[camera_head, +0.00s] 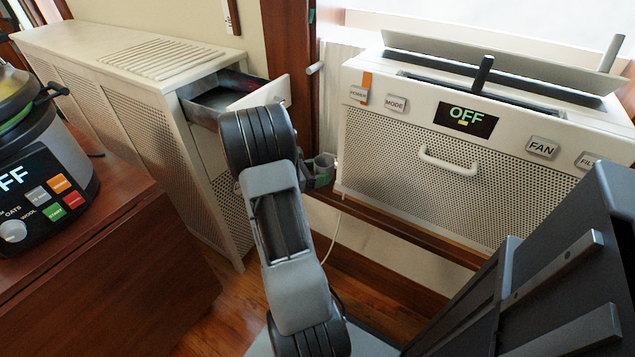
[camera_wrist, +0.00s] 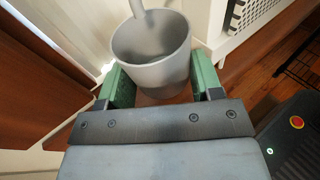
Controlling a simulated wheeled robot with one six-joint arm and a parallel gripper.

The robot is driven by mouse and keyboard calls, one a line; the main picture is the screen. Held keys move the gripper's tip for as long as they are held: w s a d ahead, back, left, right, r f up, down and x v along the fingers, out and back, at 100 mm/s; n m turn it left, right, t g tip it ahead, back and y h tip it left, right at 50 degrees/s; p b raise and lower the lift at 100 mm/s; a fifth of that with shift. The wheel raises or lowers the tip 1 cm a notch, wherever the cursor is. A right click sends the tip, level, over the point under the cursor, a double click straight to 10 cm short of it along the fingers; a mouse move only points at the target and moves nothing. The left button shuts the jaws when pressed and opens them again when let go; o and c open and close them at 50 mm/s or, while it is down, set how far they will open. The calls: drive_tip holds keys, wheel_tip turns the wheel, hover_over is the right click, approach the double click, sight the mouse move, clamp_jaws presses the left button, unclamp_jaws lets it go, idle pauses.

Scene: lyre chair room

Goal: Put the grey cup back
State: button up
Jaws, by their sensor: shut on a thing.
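The grey cup (camera_wrist: 150,72) is upright between the two green fingers of my gripper (camera_wrist: 162,82) in the wrist view, with its open mouth facing up. My gripper is shut on it, one finger on each side. In the head view the cup (camera_head: 324,166) shows small, just right of my arm, in front of the white radiator. My arm hides most of my gripper (camera_head: 314,180) there. A grey rod shows at the cup's rim in the wrist view; I cannot tell whether it is in or behind the cup.
A white perforated cabinet (camera_head: 130,110) at left has an open, dark-lined drawer (camera_head: 218,92). A white appliance (camera_head: 450,165) reading OFF stands at right on a wooden ledge (camera_head: 400,225). A cooker (camera_head: 40,160) sits on a brown wooden surface (camera_head: 120,215) at left.

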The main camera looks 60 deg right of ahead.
drive_tip(key=shift+f+b, duration=0.7)
drive_tip(key=shift+f, duration=1)
drive_tip(key=shift+f, duration=0.15)
drive_tip(key=o, duration=1)
drive_tip(key=shift+o, duration=0.2)
